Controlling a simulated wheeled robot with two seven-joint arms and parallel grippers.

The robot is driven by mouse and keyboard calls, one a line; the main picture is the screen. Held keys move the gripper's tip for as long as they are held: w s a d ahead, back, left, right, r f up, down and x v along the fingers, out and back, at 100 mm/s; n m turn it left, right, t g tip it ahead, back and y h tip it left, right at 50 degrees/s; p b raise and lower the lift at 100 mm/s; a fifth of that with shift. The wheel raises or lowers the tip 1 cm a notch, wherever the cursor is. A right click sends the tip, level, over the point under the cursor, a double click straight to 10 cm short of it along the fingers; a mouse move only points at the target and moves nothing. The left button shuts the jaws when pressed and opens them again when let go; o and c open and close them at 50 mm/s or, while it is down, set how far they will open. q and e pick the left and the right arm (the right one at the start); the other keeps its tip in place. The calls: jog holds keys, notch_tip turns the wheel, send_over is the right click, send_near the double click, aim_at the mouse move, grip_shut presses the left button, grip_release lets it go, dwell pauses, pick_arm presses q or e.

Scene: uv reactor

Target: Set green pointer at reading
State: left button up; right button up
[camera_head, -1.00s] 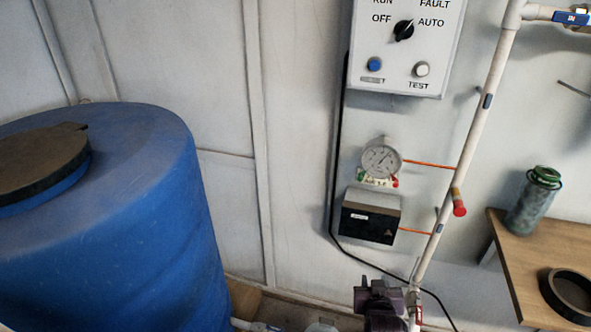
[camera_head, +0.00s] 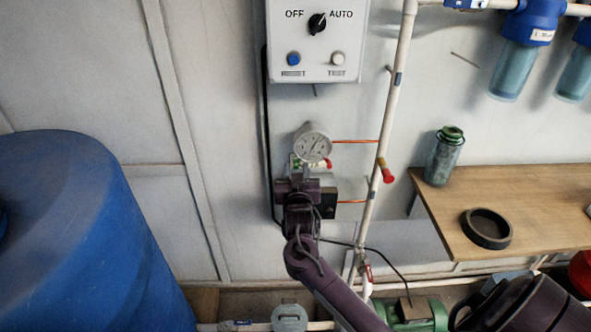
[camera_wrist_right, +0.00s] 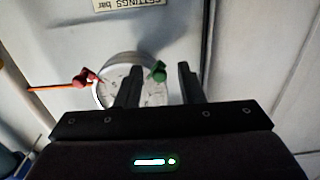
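A round white-faced gauge (camera_head: 312,142) is on the wall below the control box. In the right wrist view the gauge (camera_wrist_right: 104,92) is partly hidden by a finger. A green pointer knob (camera_wrist_right: 158,72) is at its right rim and a red knob (camera_wrist_right: 86,78) is at its left. My right gripper (camera_head: 298,182) is just below the gauge. In its wrist view the two fingers are apart, and the green knob appears in the gap between them. I cannot tell whether they touch it. My left gripper is not in view.
The control box (camera_head: 313,60) hangs above the gauge. A dark box (camera_head: 328,203) is below it, partly hidden by my right arm. A white pipe (camera_head: 394,105) with a red-capped fitting (camera_head: 388,176) runs to the right. A blue tank (camera_head: 75,240) stands left, a wooden table (camera_head: 540,190) right.

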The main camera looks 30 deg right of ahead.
jog(key=shift+d, duration=0.1)
grip_shut()
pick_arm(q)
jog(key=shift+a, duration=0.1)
pick_arm(e)
jog(key=shift+d, duration=0.1)
dwell(0.3)
